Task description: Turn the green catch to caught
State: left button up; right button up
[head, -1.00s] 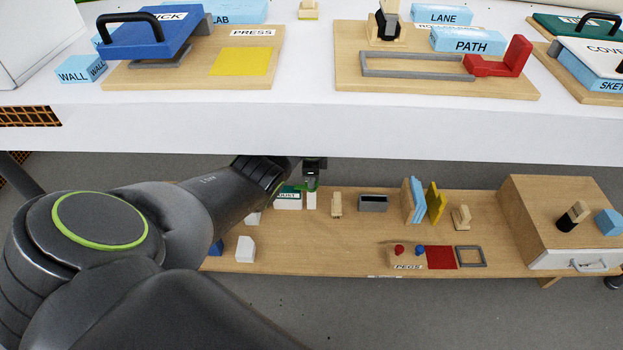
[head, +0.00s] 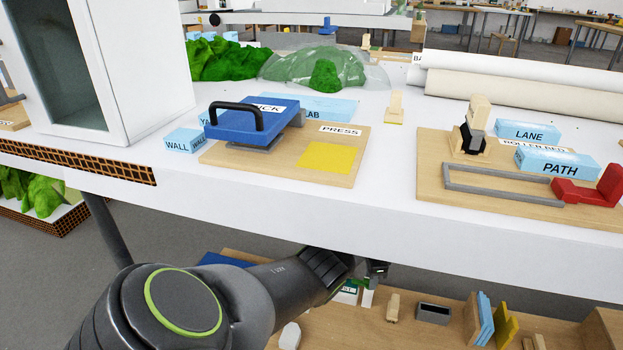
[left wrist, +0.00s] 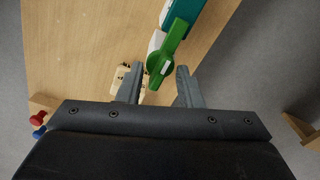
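The green catch (left wrist: 164,59) shows in the left wrist view as a bright green lever with a rounded end and a small white mark. It lies beside a white part and a teal part (left wrist: 205,14) above the wooden surface. My left gripper (left wrist: 159,78) is open, and the catch's rounded end shows between its fingertips; I cannot tell whether they touch it. In the head view my left gripper (head: 376,271) is low, under the table's front edge, with the small green and white item (head: 350,288) beside it. My right gripper is in neither view.
The white table top (head: 390,215) overhangs my left arm. Below, the wooden shelf (head: 400,335) holds a small wooden figure (head: 393,307), a grey box (head: 434,313) and upright blue boards (head: 484,317). A wooden peg piece (left wrist: 127,76) is close to the left finger.

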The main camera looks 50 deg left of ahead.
pick_arm(q)
jog(key=n, duration=0.3)
jog(key=shift+f+n+b, duration=0.1)
jog(key=shift+n+b, duration=0.2)
jog(key=shift+b, duration=0.05)
jog(key=n+b, duration=0.1)
jog(key=n, duration=0.2)
jog(key=shift+n, duration=0.3)
jog(key=n+b, duration=0.2)
jog(key=shift+f+n, duration=0.15)
jog(key=shift+n, duration=0.15)
jog(key=n+b, duration=0.3)
jog(key=b, duration=0.1)
jog(key=shift+n+b, duration=0.35)
jog(key=shift+n, duration=0.05)
notch_tip(320, 180, up, 14)
jog(key=p, duration=0.9)
jog(key=s+d+f+m+p, duration=0.2)
jog(key=s+d+f+p, duration=0.2)
jog(key=s+f+p, duration=0.65)
jog(key=s+d+m+p, duration=0.1)
jog(key=s+d+p, duration=0.1)
jog(key=s, duration=0.8)
jog(key=s+d+p, duration=0.1)
jog(key=s+p, duration=0.1)
jog(key=s, duration=0.8)
jog(key=shift+s+d+r+m+t, duration=0.25)
jog(key=shift+d+r+m+t, duration=0.05)
jog(key=shift+d+r+m, duration=0.1)
